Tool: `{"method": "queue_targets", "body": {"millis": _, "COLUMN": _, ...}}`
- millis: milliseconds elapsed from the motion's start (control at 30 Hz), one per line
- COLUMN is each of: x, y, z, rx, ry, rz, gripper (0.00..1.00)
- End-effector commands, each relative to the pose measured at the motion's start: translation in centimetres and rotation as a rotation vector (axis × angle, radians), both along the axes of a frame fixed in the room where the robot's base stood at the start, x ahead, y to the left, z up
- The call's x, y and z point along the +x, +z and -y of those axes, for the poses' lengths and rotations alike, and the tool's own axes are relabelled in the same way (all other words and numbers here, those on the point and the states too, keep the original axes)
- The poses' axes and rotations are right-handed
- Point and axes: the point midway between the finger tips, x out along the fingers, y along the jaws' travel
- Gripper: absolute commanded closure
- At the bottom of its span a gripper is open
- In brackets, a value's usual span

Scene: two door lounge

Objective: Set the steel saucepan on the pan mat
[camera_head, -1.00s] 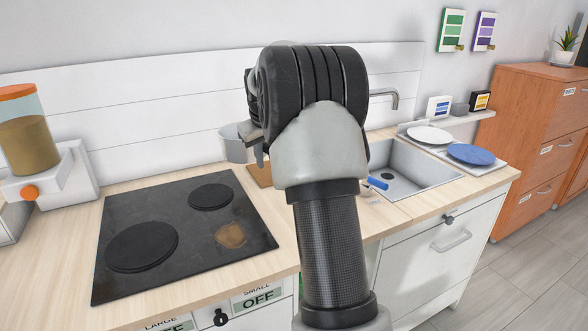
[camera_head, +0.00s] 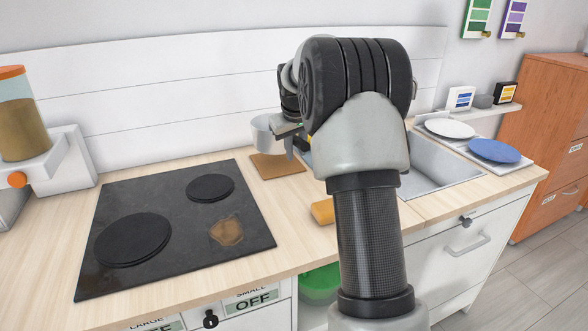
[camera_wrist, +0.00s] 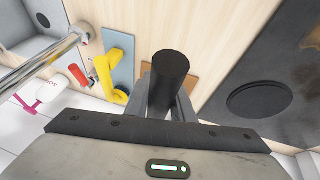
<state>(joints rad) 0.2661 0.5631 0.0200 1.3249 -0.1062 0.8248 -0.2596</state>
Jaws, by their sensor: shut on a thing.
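The steel saucepan (camera_head: 262,133) is a small grey pot, held in the air near the back wall in the head view. My gripper (camera_head: 288,130) is shut on its handle, partly hidden behind my wrist. In the wrist view the dark round handle (camera_wrist: 169,75) stands between the fingers (camera_wrist: 168,104); the pot's bowl is not seen there. The pan mat (camera_head: 278,167) is a flat brown board on the counter, right of the hob. The saucepan overlaps the mat's back left edge in the picture; its exact height is unclear. The mat also shows behind the handle in the wrist view (camera_wrist: 187,38).
The black hob (camera_head: 175,235), with a brown stain, lies left of the mat. A dispenser (camera_head: 35,140) stands far left. An orange-yellow object (camera_head: 322,211) lies on the front counter. The sink (camera_head: 440,172) and plates (camera_head: 495,150) are right. A yellow item (camera_wrist: 107,70) shows in the wrist view.

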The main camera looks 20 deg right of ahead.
Motion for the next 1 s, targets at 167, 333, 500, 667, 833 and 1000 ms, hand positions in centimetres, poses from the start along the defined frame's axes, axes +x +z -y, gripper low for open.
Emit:
{"method": "queue_targets", "body": {"millis": 167, "x": 0.1, "y": -1.7, "z": 0.1, "rx": -0.001, "ry": -0.001, "rz": 0.005, "gripper": 1.0}}
{"method": "queue_targets", "body": {"millis": 333, "x": 0.0, "y": -4.3, "z": 0.1, "rx": -0.001, "ry": -0.001, "rz": 0.004, "gripper": 1.0}}
{"method": "queue_targets", "body": {"millis": 500, "x": 0.1, "y": -6.0, "z": 0.1, "rx": -0.002, "ry": -0.001, "rz": 0.006, "gripper": 1.0}}
{"method": "queue_targets", "body": {"millis": 667, "x": 0.1, "y": -6.0, "z": 0.1, "rx": -0.002, "ry": -0.001, "rz": 0.006, "gripper": 1.0}}
{"method": "queue_targets", "body": {"millis": 833, "x": 0.1, "y": -6.3, "z": 0.1, "rx": -0.002, "ry": -0.001, "rz": 0.006, "gripper": 1.0}}
{"method": "queue_targets", "body": {"millis": 1000, "x": 0.0, "y": -6.4, "z": 0.1, "rx": -0.001, "ry": -0.001, "rz": 0.001, "gripper": 0.6}}
